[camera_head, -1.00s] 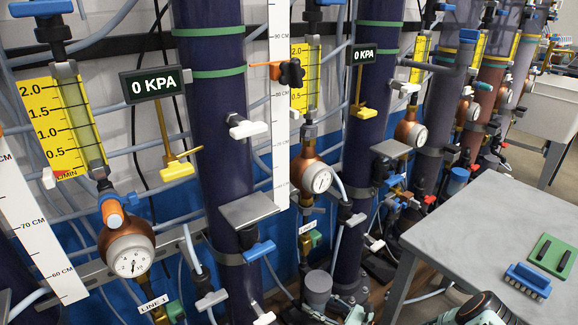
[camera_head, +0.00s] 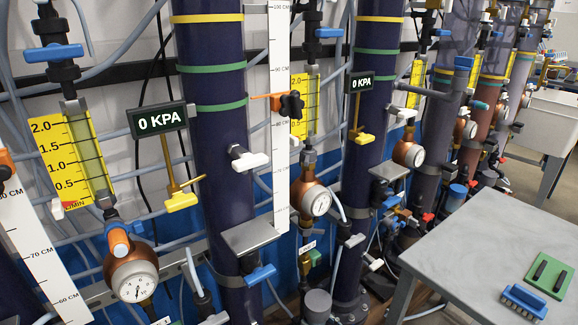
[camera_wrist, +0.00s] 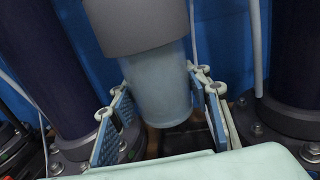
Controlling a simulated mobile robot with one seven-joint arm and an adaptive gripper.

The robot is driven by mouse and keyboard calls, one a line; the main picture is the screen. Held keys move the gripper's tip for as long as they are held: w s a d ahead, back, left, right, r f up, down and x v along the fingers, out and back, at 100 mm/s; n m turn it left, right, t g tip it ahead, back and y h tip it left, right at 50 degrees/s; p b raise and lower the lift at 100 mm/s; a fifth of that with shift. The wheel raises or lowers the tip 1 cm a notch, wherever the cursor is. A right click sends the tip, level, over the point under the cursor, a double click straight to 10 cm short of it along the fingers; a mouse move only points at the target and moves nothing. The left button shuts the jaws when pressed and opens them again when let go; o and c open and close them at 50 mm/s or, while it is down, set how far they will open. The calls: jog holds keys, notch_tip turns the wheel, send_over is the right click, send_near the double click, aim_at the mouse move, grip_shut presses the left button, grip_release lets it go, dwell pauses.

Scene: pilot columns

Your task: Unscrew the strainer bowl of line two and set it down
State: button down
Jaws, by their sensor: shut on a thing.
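In the wrist view a translucent blue-grey strainer bowl (camera_wrist: 155,88) hangs upright under a grey cylindrical cap (camera_wrist: 137,25). My gripper (camera_wrist: 160,118) has one blue-padded finger on each side of the bowl and is shut on it; the exact contact is partly hidden. The bowl's lower end shows between the fingers, and the bowl still meets the cap. In the head view a grey strainer cap (camera_head: 317,303) sits low on the second line, with its bowl out of frame. My gripper does not show in the head view. The line label there is too small to read.
Dark columns (camera_wrist: 60,70) with bolted flanges stand on both sides of my gripper. A thin grey hose (camera_wrist: 257,45) runs close on the right.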

jog(key=shift+w+d+m+t+h+p, duration=0.15)
jog(key=shift+d+m+t+h+p, duration=0.25)
jog(key=shift+m+t+h+p, duration=0.3)
jog(key=c, duration=1)
grip_release()
jog(key=shift+a, duration=0.15)
jog(key=shift+s+a, duration=0.2)
jog(key=shift+a, duration=0.1)
jog(key=shift+d+b, duration=0.1)
jog(key=shift+b, duration=0.25)
jog(key=shift+w+f, duration=0.1)
